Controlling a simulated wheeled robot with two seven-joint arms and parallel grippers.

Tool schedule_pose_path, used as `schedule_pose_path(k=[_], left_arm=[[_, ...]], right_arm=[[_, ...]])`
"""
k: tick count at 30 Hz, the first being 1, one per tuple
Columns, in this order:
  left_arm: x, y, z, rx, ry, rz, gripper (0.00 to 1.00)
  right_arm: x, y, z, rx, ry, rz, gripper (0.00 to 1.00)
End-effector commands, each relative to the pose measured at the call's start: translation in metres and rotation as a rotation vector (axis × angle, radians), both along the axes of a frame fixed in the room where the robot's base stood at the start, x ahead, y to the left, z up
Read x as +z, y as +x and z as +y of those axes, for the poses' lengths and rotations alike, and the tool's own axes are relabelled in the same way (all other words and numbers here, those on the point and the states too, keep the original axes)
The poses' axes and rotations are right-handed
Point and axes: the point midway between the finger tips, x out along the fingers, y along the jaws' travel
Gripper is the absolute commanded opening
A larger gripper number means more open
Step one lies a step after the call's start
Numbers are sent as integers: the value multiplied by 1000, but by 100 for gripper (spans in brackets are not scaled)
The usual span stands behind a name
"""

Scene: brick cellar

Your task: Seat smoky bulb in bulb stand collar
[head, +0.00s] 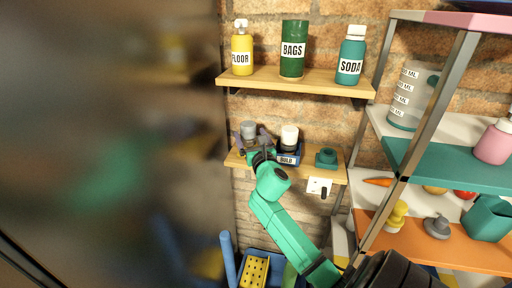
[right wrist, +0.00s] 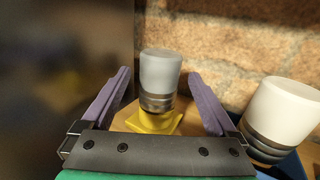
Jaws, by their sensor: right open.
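The smoky bulb (head: 248,128) is grey with a dark metal base and stands upright at the left end of the small lower wooden shelf. In the right wrist view the same bulb (right wrist: 160,78) stands on a yellow base (right wrist: 154,122). My right gripper (head: 250,140) is open, with its purple fingers (right wrist: 160,95) on either side of the bulb and gaps to both. A teal holder (head: 327,158) stands at the shelf's right; it may be the bulb stand, but its collar is too small to tell. My left gripper is not in view.
A white bulb (head: 289,136) stands close right of the gripper in a labelled blue holder (head: 289,158). A blurred grey panel (head: 110,130) fills the left. Above is a shelf (head: 300,82) with bottles. A metal rack (head: 420,140) stands at right.

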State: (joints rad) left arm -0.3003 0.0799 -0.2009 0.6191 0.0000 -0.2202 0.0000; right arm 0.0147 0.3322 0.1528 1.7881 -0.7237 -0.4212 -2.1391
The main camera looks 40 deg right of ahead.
Motion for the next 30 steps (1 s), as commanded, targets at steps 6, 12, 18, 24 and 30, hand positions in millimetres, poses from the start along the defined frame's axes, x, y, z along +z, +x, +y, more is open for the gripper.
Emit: schedule_pose_path(k=[6,12,18,24,30], left_arm=[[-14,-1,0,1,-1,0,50],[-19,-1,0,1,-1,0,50],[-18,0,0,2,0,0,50],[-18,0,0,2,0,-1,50],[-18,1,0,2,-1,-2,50]], right_arm=[[-7,-54,26,3,-2,3,94],[-6,-83,39,0,0,0,94],[-4,-86,40,0,0,-1,94],[-4,-85,40,0,0,-1,94],[-4,-85,40,0,0,-1,94]])
